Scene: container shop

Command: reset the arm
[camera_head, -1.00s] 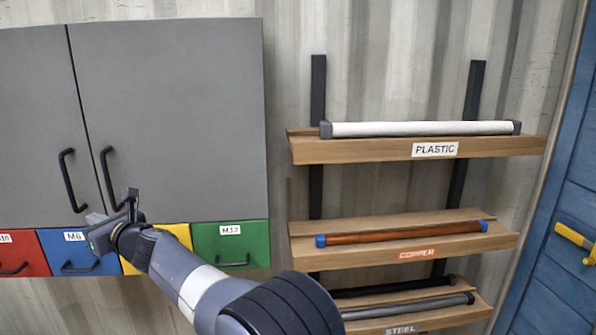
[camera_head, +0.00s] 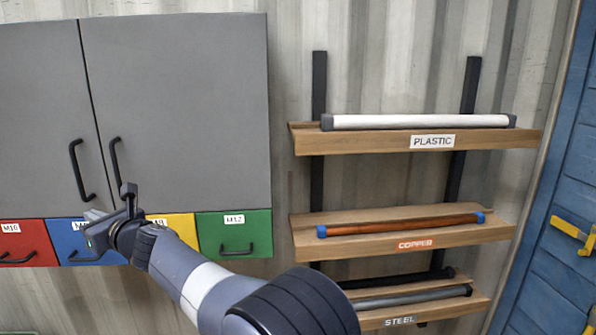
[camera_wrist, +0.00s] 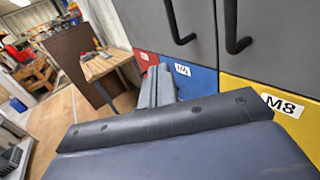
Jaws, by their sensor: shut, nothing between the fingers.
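My gripper (camera_head: 98,222) is in front of the blue drawer, below the black handles of the grey cabinet (camera_head: 180,110). My arm reaches to it from the bottom centre of the head view. The gripper is shut and nothing is between its fingers. In the wrist view the shut fingers (camera_wrist: 156,88) show beyond the dark gripper body, beside the blue drawer (camera_wrist: 190,75). The lower part of the wrist view is hidden by my own gripper housing.
Red (camera_head: 22,243), blue, yellow and green (camera_head: 235,232) drawers line the cabinet's underside. To the right are wooden shelves labelled PLASTIC (camera_head: 470,140), COPPER (camera_head: 460,235) and STEEL (camera_head: 435,312), holding pipes. A blue door (camera_head: 565,180) stands at far right. The wrist view shows a wooden workbench (camera_wrist: 105,62).

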